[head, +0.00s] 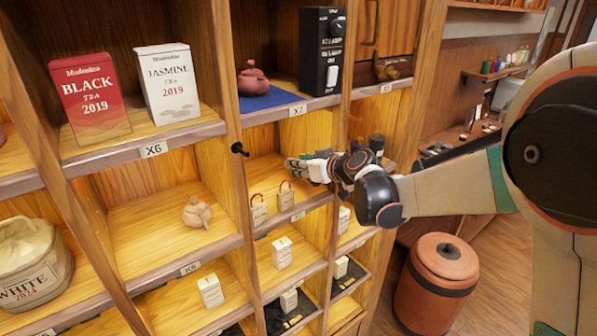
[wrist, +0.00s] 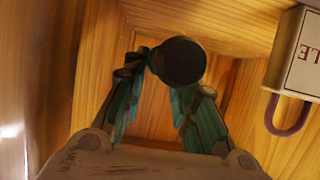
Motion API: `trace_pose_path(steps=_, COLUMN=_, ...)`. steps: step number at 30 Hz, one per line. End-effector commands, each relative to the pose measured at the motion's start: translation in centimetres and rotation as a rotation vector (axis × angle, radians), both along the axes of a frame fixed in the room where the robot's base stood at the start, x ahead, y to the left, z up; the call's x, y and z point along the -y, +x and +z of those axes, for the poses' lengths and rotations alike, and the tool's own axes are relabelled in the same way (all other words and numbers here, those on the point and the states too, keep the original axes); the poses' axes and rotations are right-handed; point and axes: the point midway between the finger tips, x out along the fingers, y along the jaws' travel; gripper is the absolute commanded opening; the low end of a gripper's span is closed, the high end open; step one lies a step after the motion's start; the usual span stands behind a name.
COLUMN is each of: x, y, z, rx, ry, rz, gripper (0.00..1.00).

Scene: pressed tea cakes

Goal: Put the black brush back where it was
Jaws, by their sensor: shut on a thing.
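In the wrist view, the black brush (wrist: 183,61) shows as a dark round end between the teal fingers of my gripper (wrist: 165,95), which is shut on it. The rest of the brush is hidden behind this end. In the head view my gripper (head: 300,165) points left, in front of the compartment below the X7 label (head: 297,110). I cannot make out the brush clearly there. A small black knob-like piece (head: 239,148) sticks out at the post left of my gripper; I cannot tell what it is.
Two small bags with red handles (head: 259,210) (head: 285,197) stand below my gripper; one bag (wrist: 296,60) shows at the right in the wrist view. A clay teapot (head: 252,79) stands on a blue cloth above. A lidded round bin (head: 437,285) stands on the floor.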

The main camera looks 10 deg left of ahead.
Motion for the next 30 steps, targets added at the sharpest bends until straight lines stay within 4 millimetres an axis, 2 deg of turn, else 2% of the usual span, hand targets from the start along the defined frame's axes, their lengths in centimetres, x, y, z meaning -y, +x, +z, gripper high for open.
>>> trace_pose_path(steps=7, x=-1.4, y=1.1, z=-0.1, rx=-0.001, ry=0.001, rz=0.002, gripper=0.00)
trace_pose_path(steps=12, x=-1.1, y=1.0, z=-2.7, rx=-0.001, ry=0.001, rz=0.000, gripper=0.00)
trace_pose_path(steps=15, x=-1.1, y=0.9, z=-3.5, rx=0.000, ry=0.001, rz=0.000, gripper=0.00)
trace_pose_path(steps=25, x=-1.1, y=0.9, z=-3.9, rx=0.000, ry=0.000, rz=0.000, gripper=0.00)
trace_pose_path(steps=26, x=-1.1, y=0.9, z=-3.9, rx=0.000, ry=0.000, rz=0.000, gripper=0.28)
trace_pose_path(steps=28, x=-1.1, y=0.9, z=-3.8, rx=0.000, ry=0.000, rz=0.000, gripper=0.44)
trace_pose_path(steps=30, x=-1.1, y=0.9, z=-3.8, rx=0.000, ry=0.000, rz=0.000, gripper=0.46)
